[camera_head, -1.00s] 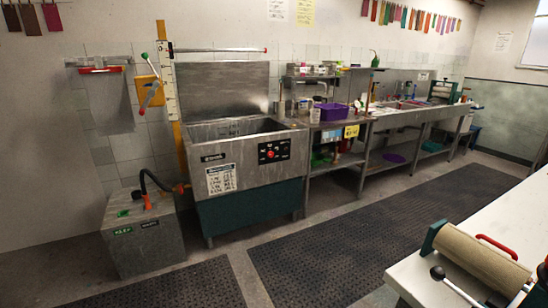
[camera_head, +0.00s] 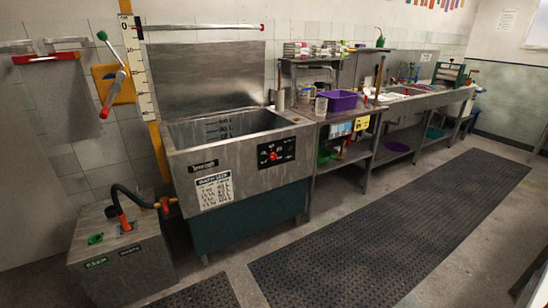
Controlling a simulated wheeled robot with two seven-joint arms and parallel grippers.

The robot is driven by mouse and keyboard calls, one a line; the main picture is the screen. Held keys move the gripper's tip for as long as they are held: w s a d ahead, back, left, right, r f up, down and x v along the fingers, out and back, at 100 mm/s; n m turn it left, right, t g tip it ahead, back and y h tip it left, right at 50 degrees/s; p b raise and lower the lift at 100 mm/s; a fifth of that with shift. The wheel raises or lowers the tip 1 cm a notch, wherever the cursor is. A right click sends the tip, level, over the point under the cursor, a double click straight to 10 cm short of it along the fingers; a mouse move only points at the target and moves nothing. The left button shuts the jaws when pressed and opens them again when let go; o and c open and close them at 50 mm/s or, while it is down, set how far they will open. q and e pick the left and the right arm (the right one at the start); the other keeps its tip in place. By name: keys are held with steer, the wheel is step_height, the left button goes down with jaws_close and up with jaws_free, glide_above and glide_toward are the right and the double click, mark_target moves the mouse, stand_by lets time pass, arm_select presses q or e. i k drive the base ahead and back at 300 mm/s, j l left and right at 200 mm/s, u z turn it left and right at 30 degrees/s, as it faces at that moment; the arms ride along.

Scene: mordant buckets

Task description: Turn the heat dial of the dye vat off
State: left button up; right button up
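The dye vat (camera_head: 240,180) stands against the back wall left of centre, a grey metal tub with an open top and a dark green base. On its front is a black control panel (camera_head: 276,152). A red heat dial (camera_head: 273,156) sits near the middle of that panel, with small white marks around it. The dial's exact setting is too small to read. Neither of my grippers shows in the head view, so nothing of mine is seen touching the vat.
A grey box (camera_head: 124,255) with a black hose stands left of the vat. A steel bench (camera_head: 342,115) with a purple basket (camera_head: 337,100) adjoins it on the right. Dark floor mats (camera_head: 390,235) cover open floor in front. A crank (camera_head: 113,88) hangs on the wall.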

mark_target(272, 156)
steer(key=i+l+u, duration=0.15)
steer(key=i, duration=1.2)
